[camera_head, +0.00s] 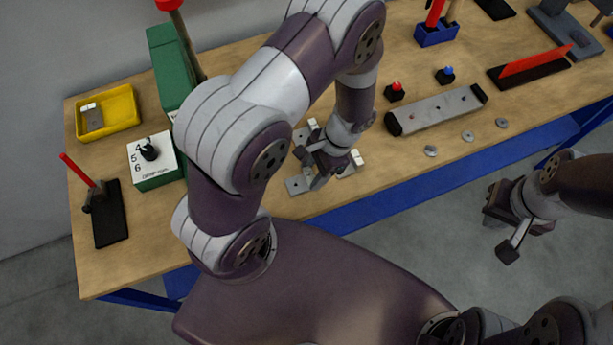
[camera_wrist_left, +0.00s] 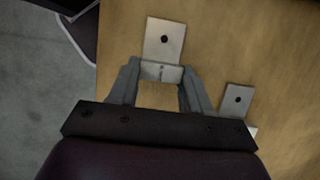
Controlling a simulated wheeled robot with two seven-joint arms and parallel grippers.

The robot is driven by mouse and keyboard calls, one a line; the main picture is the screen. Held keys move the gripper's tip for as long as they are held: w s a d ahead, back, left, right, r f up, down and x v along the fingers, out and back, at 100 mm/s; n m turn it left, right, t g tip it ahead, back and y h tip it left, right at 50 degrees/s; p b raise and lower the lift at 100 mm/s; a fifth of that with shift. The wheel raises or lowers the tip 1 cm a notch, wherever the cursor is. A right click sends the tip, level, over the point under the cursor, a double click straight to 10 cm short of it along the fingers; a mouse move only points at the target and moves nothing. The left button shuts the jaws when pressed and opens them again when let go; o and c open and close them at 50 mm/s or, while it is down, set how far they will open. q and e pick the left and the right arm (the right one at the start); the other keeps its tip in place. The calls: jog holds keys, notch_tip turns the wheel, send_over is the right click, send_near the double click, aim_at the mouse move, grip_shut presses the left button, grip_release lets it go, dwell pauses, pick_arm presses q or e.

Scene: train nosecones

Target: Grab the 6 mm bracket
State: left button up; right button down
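Several small grey metal brackets with pale upright flanges stand near the table's front edge around my left gripper (camera_head: 318,172). One bracket (camera_head: 297,185) has its flat plate just left of the gripper, another (camera_head: 310,130) stands behind it, and one (camera_head: 355,158) is on its right. In the left wrist view, a bracket (camera_wrist_left: 164,40) with a hole in its plate has its flange between the fingertips of my left gripper (camera_wrist_left: 160,70). I cannot tell whether the fingers press on it. No thickness marks are readable. My right gripper (camera_head: 510,225) hangs off the table's front.
In the left wrist view another bracket (camera_wrist_left: 237,98) lies close on the right. A yellow tray (camera_head: 122,96) holding a bracket and a box marked 4, 5, 6 (camera_head: 152,180) stand at left. A long grey bar (camera_head: 438,110) and several washers (camera_head: 468,136) lie to the right.

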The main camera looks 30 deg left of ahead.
pick_arm(q)
jog(key=shift+a, duration=0.1)
jog(key=shift+c, duration=0.8)
jog(key=shift+r, duration=0.1)
